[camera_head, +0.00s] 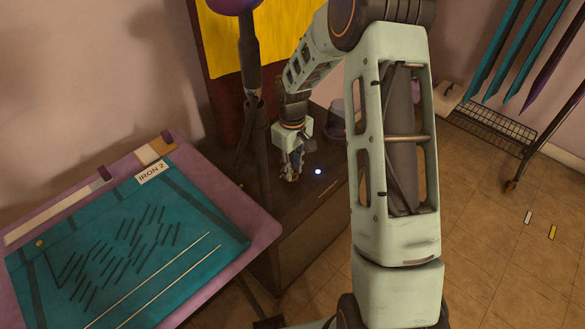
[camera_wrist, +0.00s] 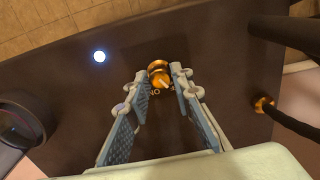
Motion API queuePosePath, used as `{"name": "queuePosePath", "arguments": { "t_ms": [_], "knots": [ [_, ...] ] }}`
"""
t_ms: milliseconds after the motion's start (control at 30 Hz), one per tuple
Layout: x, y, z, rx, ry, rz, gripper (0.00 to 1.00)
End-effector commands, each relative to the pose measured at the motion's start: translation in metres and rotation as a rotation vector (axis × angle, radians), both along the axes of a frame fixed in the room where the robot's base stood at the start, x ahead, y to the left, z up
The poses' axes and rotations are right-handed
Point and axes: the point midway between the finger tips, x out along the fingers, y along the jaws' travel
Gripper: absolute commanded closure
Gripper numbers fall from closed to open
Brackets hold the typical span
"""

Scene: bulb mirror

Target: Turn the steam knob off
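The steam knob (camera_wrist: 159,77) is a small orange-gold knob with a pale pointer mark, on a dark brown surface. Lettering that looks like "ON" is beside it, partly hidden. My gripper (camera_wrist: 157,82) reaches down over the knob in the wrist view, with one blue padded finger on each side. The fingers stand apart, with the knob between or just beyond their tips. I cannot tell whether they touch it. In the head view my gripper (camera_head: 290,176) is low over the dark cabinet top (camera_head: 322,197), and the knob is hidden there.
A lit white-blue lamp (camera_head: 318,171) is beside the knob. A brass fitting with a dark hose (camera_wrist: 264,104) is to the right in the wrist view. A dark round vessel (camera_wrist: 18,125) is at left. The ironing board (camera_head: 205,230) marked "IRON 2" stands left of the cabinet.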

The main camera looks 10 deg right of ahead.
Motion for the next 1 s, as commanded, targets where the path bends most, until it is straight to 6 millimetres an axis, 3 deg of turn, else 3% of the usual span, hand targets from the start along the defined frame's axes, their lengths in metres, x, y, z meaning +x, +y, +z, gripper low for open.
{"name": "queuePosePath", "arguments": {
  "t_ms": [100, 467, 1000],
  "knots": [
    [0.0, 0.0, 0.0, 0.0, 0.0, 0.0, 0.64],
    [0.0, 0.0, 0.006, 0.0, 0.0, -0.001, 0.63],
    [0.001, 0.0, 0.104, 0.0, -0.002, -0.002, 0.63]
  ]
}}
